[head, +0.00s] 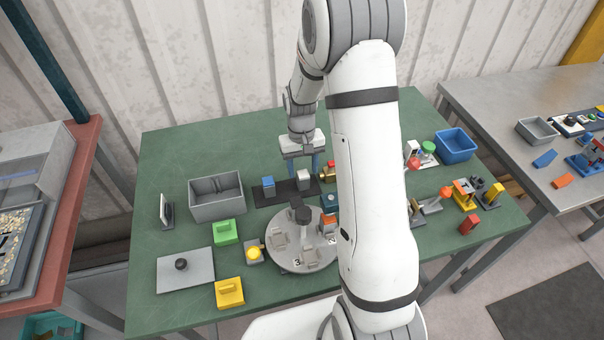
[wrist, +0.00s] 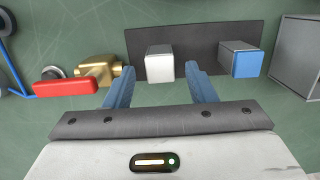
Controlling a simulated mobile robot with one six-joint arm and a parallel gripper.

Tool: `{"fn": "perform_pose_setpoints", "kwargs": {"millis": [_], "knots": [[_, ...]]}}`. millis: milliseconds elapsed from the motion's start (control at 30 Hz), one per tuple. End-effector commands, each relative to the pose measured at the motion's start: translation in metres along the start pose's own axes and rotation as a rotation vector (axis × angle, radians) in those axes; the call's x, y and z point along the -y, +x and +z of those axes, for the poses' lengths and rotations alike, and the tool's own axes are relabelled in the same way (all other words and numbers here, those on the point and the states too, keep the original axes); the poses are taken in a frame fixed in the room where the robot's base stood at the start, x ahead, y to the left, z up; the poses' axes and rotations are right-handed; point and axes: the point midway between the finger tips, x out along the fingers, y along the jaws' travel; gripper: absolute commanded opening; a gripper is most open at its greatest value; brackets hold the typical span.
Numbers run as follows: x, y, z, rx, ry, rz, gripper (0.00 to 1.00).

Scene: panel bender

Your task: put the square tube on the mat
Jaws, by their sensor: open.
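A dark flat mat (head: 286,189) lies on the green table below my gripper; it also shows in the wrist view (wrist: 202,38). A pale square-section piece (wrist: 160,65) stands on it, also in the head view (head: 303,180). A grey piece with a blue face (wrist: 246,64) stands on it too, blue in the head view (head: 268,184). I cannot tell which piece, if either, is the square tube. My gripper (head: 301,164) is open with blue fingers; in the wrist view (wrist: 159,70) the pale piece appears between the fingertips, with no visible grip.
A brass fitting with a red lever (wrist: 65,88) lies beside the mat. A grey bin (head: 216,207) stands left, a round turntable (head: 290,258) in front, and a blue bin (head: 455,147) at right. My arm hides part of the table.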

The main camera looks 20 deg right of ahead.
Motion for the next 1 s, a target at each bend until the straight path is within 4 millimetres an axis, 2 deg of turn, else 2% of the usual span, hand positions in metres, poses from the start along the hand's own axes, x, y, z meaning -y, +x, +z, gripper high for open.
{"fn": "perform_pose_setpoints", "kwargs": {"millis": [100, 300, 500, 633, 767, 900, 1000], "knots": [[0.0, -0.027, -0.001, -0.008, 0.0, 0.0, 0.5], [0.0, -0.067, -0.001, -0.005, 0.0, 0.0, 0.5], [0.0, -0.09, 0.0, -0.002, 0.0, 0.0, 0.5], [0.001, -0.105, 0.01, -0.019, 0.0, 0.001, 0.5], [0.003, -0.131, 0.04, -0.073, 0.0, 0.002, 0.5], [0.007, -0.159, 0.087, -0.151, 0.0, 0.004, 0.5], [0.009, -0.171, 0.122, -0.207, 0.0, 0.004, 0.5]]}}
